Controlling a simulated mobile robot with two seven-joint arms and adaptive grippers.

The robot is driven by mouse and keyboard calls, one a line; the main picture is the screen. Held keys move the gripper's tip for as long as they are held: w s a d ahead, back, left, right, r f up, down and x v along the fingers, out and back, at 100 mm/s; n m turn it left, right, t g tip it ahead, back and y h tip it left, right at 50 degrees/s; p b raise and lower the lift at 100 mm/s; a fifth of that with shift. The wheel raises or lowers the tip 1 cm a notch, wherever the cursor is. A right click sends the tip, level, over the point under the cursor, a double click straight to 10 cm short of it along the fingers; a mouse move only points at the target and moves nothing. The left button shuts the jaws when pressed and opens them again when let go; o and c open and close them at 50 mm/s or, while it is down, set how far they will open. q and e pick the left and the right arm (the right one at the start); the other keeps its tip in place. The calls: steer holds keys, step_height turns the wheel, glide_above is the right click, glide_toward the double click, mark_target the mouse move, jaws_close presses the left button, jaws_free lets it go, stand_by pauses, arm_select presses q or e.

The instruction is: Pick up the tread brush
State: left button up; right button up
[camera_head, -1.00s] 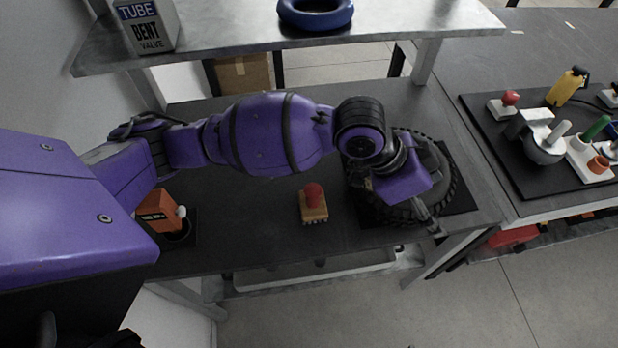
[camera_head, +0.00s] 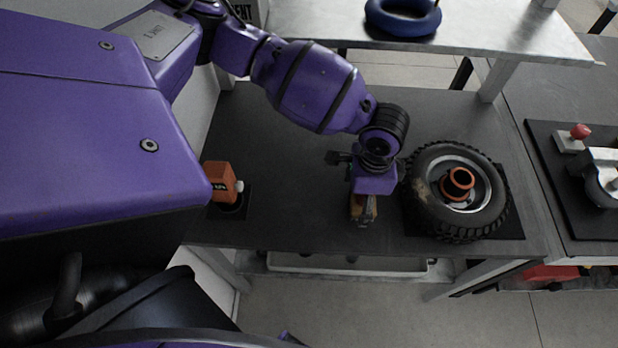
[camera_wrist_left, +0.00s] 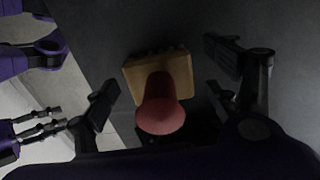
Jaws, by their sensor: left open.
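The tread brush has a tan wooden block and a red knob. In the left wrist view the brush (camera_wrist_left: 160,95) is centred between the two spread fingers of my left gripper (camera_wrist_left: 163,100), with its knob pointing toward the camera. The fingers stand apart from it on both sides. In the head view my left gripper points down over the brush (camera_head: 363,212), hiding most of it; the brush rests on the dark bench top. My right gripper shows at the left edge of the left wrist view (camera_wrist_left: 55,127); its fingers look apart.
A knobby tyre (camera_head: 435,222) on a rim with an orange piece lies just right of the brush. An orange bottle (camera_head: 221,183) stands at the left. A shelf (camera_head: 480,45) with a blue ring (camera_head: 403,16) overhangs the back. Bare bench lies between bottle and brush.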

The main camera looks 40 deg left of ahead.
arm_select(q)
steer(key=shift+s+f, duration=0.1)
steer(key=shift+f, duration=0.45)
steer(key=shift+c, duration=0.2)
steer(key=shift+r, duration=0.1)
steer(key=c, duration=1.3)
steer(key=shift+r, duration=0.1)
steer(key=shift+r, duration=0.6)
steer(key=s+d+r, duration=0.3)
steer(key=r, duration=0.1)
steer(key=s+d+r+p, duration=0.1)
steer(key=s+d+r, duration=0.2)
steer(key=d, duration=0.1)
steer(key=s+d+r, duration=0.3)
steer(key=r, duration=0.1)
steer(key=shift+s+d+r+p, duration=0.2)
steer(key=shift+r+p, duration=0.15)
steer(key=shift+p, duration=0.05)
arm_select(e)
steer(key=shift+w+a+r, duration=0.1)
steer(key=shift+a+r, duration=0.1)
steer(key=shift+r, duration=0.45)
